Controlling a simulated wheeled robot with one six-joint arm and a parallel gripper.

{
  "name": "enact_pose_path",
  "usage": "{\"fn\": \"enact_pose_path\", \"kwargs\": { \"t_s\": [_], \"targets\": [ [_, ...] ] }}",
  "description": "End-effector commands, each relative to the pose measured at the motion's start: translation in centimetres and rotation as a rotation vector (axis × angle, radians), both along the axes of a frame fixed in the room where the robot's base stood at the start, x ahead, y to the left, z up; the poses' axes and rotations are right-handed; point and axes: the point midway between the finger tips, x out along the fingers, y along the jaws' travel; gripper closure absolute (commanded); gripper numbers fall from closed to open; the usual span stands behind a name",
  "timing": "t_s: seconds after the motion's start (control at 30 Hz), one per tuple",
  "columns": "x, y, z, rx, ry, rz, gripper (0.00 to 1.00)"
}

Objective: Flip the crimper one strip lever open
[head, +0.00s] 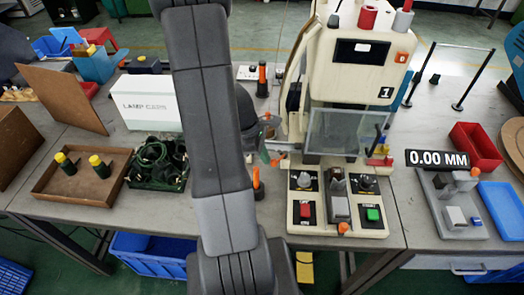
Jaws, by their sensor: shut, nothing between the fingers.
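The crimper (371,78) is a cream machine marked "1", with a clear guard (335,132) over its front. A small orange knob (278,160), possibly the end of the strip lever, sits at its lower left side; which way the lever stands is too small to tell. My gripper (265,154) is beside the crimper's left side, close to this knob. It is shut and empty, and partly hidden behind my arm. I cannot tell whether it touches the knob.
The crimper's control panel (325,228) has a red and a green button. A gauge (448,207), red bin (476,147) and blue tray (505,208) stand at right.

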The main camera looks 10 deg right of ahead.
Motion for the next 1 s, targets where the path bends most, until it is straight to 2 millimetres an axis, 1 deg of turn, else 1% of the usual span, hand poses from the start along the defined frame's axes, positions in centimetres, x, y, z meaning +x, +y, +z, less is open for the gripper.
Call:
{"fn": "enact_pose_path", "kwargs": {
  "t_s": [0.2,0.37,0.67,1.0],
  "targets": [
    [-1.0,-0.5,-0.2,0.000,-0.001,0.179,1.00],
    [-1.5,-0.9,0.0,0.000,0.000,0.275,1.00],
    [-1.3,-0.9,0.1,0.000,0.000,0.268,1.00],
    [0.1,-1.1,0.1,0.000,0.001,0.268,1.00]
  ]
}}
